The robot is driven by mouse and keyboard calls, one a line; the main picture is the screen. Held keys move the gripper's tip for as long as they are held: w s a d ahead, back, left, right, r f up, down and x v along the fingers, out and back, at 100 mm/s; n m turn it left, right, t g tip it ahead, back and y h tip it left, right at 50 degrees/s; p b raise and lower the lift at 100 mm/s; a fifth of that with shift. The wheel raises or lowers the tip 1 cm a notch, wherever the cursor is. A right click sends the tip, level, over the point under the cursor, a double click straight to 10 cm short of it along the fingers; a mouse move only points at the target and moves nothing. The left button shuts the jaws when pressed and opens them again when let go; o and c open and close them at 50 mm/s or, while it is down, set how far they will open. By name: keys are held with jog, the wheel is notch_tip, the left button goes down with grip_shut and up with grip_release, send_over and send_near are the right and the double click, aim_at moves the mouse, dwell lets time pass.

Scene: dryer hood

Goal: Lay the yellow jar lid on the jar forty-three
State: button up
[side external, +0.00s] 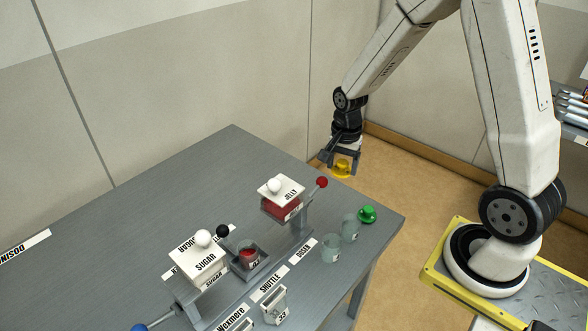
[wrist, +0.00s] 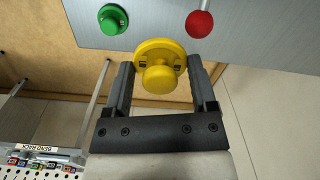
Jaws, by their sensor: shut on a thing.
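The yellow jar lid (side external: 342,168) has a wide round disc and a knob. My gripper (side external: 341,163) is shut on it and holds it in the air, off the table. In the wrist view the lid (wrist: 160,76) sits between the two fingers of my gripper (wrist: 163,68), knob towards the camera. A jar with red contents (side external: 248,256) stands in a grey holder beside the sugar dispenser; its small label seems to read 43. Two clear, empty-looking jars stand near the table's right edge, one nearer (side external: 331,250) and one farther (side external: 350,230); their labels are too small to read.
A green lid (side external: 367,214) lies near the table's right corner. The jelly dispenser (side external: 282,198) with a red-knobbed lever (side external: 321,182) and the sugar dispenser (side external: 197,259) with a black knob (side external: 222,230) rise from the grey table (side external: 140,235). The table's far left is mostly clear.

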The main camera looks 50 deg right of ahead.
notch_tip(320, 180, up, 11)
jog(key=n, duration=1.8)
send_over(248, 248)
notch_tip(248, 248, down, 10)
jog(key=shift+r, duration=0.2)
jog(key=shift+f, duration=0.55)
jog(key=shift+f, duration=0.1)
jog(key=shift+f, duration=1.8)
jog(key=shift+f, duration=0.9)
dwell(0.5)
